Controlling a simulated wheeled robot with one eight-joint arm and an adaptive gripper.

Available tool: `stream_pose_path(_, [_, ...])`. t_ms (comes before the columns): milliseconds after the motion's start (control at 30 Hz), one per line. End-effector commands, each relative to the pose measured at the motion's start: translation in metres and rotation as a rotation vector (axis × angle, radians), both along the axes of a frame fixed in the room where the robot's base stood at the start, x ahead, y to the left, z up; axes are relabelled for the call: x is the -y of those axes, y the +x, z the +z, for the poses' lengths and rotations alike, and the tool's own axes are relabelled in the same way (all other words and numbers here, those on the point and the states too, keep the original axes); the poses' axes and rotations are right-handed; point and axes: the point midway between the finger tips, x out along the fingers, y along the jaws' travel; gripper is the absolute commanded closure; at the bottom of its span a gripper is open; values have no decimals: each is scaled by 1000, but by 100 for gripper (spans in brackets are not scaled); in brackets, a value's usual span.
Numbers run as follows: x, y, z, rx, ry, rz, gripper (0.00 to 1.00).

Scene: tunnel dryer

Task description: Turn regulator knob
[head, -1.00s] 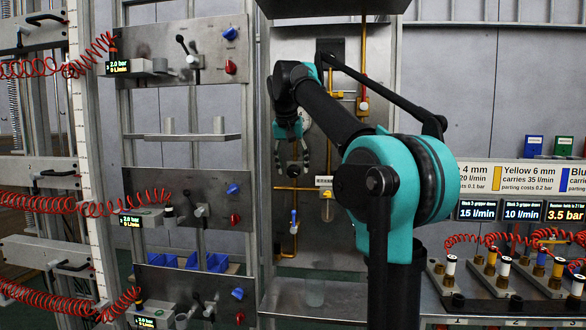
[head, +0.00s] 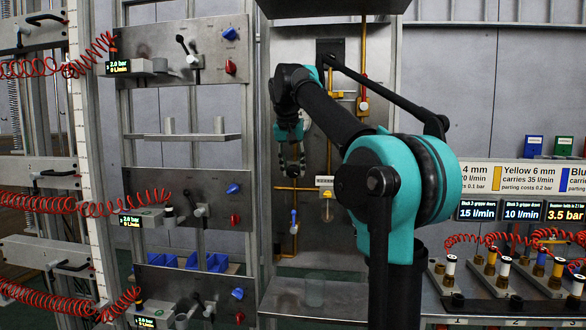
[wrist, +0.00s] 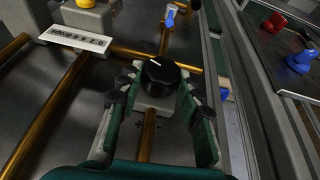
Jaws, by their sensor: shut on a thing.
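The regulator knob (wrist: 161,76) is black and round with a white pointer line, mounted on a pale block on a brass pipe in the wrist view. The pointer aims to the upper left of that picture. Plus and minus marks show on the panel just below the block. My gripper (wrist: 152,92) has one finger on each side of the knob and is shut on it. In the head view my gripper (head: 292,165) is in front of the steel panel, pointing down, and hides most of the knob.
A label plate (wrist: 74,39) and brass pipes lie left of the knob in the wrist view. A blue-handled valve (head: 294,220) sits below my gripper in the head view. Left, a rack panel (head: 190,195) carries red and blue knobs. A steel shelf (head: 310,295) lies below.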

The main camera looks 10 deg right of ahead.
Motion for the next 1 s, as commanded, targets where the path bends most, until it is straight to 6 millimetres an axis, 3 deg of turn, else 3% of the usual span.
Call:
stream_pose_path(367, [5, -2, 0, 60, 180, -4, 94])
stream_pose_path(1000, [12, -3, -4, 237, 718, -4, 94])
